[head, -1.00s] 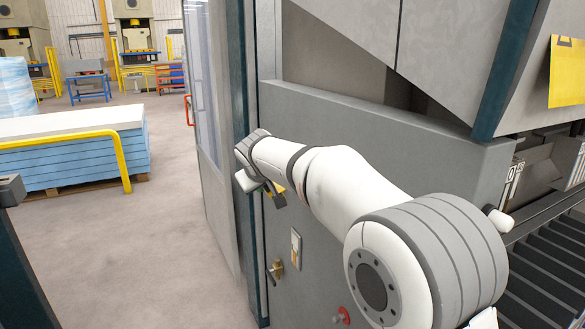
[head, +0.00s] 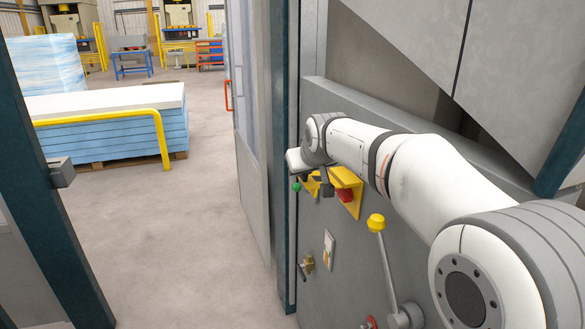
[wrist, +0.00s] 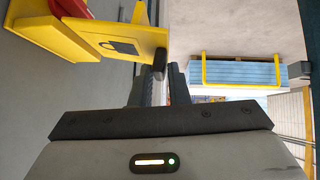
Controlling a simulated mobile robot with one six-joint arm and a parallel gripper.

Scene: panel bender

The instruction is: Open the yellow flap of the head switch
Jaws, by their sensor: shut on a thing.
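The yellow head switch box (head: 352,205) is on the grey machine panel, with a red part (head: 345,195) showing beside my wrist. Its yellow flap (head: 313,186) is partly hidden by my gripper (head: 322,186). In the wrist view, the flap (wrist: 135,47) bears a dark padlock mark and stands out at an angle from the box (wrist: 60,42), whose red part (wrist: 75,8) shows at the top. My gripper (wrist: 158,85) is shut on the flap's free end, where a dark tip sits between the fingers.
A lever with a yellow knob (head: 376,222) stands on the panel below my arm. A key-like fitting (head: 306,264) and a red knob (head: 370,322) are lower down. A sheet stack (head: 110,128) with a yellow rail stands at left; the floor between is open.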

